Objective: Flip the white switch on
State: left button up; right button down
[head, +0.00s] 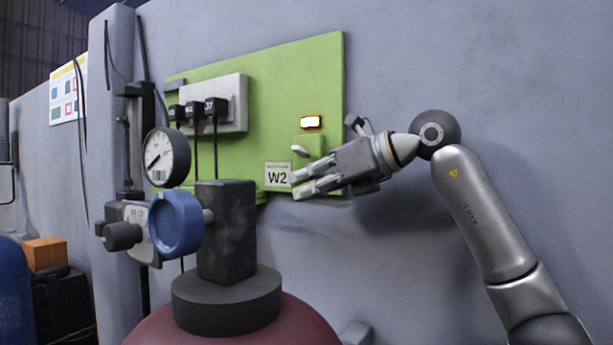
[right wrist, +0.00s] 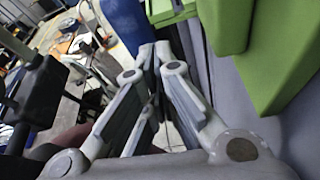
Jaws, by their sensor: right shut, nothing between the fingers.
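The white switch (head: 299,150) is a small pale oval lever on a green box on the green panel (head: 265,75). An orange-white lamp (head: 311,122) glows just above it. My right gripper (head: 294,186) is shut and empty, with its fingers pointing left, just below the switch and beside the W2 label (head: 277,175). I see a gap between fingers and switch in the picture; its depth is unclear. In the right wrist view the gripper (right wrist: 153,50) shows beside green panel parts (right wrist: 274,50); I cannot make out the switch there. My left gripper is not in view.
A white power strip (head: 227,95) with black plugs and hanging cables is on the panel's left. A round gauge (head: 167,157), a blue knob (head: 176,223) and a dark red tank (head: 290,325) stand in front. The grey wall (head: 480,90) on the right is mostly bare.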

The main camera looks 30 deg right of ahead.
pick_arm(q)
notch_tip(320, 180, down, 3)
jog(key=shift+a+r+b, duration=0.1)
jog(key=shift+b, duration=0.9)
pick_arm(e)
jog(key=v, duration=1)
jog(key=shift+d+f, duration=0.2)
jog(key=shift+f, duration=0.05)
jog(key=shift+w, duration=0.1)
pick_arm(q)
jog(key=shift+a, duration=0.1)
